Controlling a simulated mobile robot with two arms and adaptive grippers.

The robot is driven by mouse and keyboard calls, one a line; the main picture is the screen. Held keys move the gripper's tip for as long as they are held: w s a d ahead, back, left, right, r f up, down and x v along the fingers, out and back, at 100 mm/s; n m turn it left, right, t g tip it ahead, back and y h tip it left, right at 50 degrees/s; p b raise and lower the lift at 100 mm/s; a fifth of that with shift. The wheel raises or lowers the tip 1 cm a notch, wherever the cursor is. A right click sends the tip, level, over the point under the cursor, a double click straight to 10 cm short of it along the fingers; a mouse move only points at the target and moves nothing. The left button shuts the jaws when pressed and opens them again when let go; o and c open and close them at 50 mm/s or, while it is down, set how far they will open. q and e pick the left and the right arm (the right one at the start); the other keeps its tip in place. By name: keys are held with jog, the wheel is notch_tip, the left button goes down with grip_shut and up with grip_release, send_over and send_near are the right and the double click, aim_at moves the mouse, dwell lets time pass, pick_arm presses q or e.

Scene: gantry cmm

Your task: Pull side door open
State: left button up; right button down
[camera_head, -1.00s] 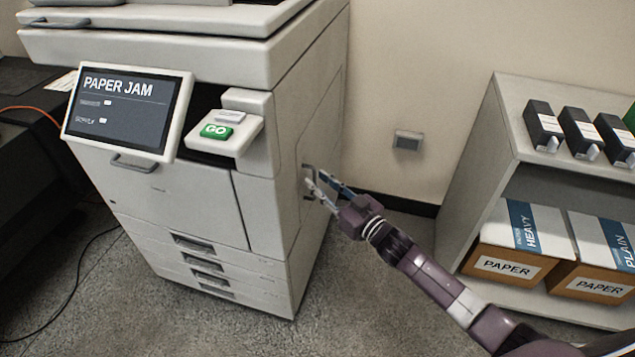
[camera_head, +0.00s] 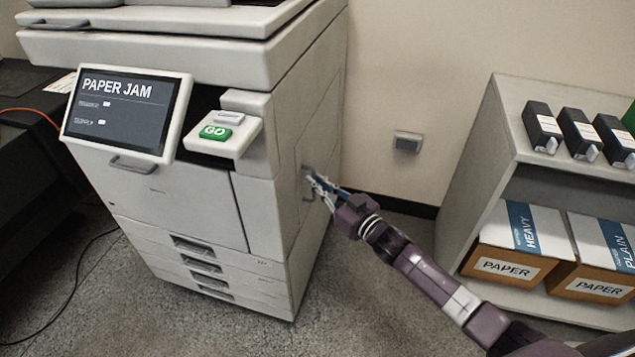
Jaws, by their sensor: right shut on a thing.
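A large off-white copier (camera_head: 190,202) stands at the left, its screen reading PAPER JAM. Its side door (camera_head: 316,138) is on the right side of the body and looks closed. My right gripper (camera_head: 318,185) comes in from the lower right and is shut on the handle. My left gripper is not in view.
A grey shelf unit (camera_head: 472,165) with dark boxes on top and paper cartons (camera_head: 507,262) inside stands at the right. Open floor (camera_head: 375,290) lies between it and the copier. A wall outlet (camera_head: 407,142) is behind. A black table (camera_head: 30,185) is at far left.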

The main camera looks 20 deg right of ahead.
jog(key=shift+d, duration=0.1)
pick_arm(q)
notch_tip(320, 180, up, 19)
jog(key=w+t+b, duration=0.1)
jog(key=b, duration=0.5)
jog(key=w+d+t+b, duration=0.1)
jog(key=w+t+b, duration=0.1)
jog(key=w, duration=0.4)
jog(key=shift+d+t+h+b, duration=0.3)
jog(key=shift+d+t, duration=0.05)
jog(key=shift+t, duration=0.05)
pick_arm(e)
jog(key=s+d, duration=0.3)
jog(key=d, duration=2.8)
jog(key=shift+r, duration=0.3)
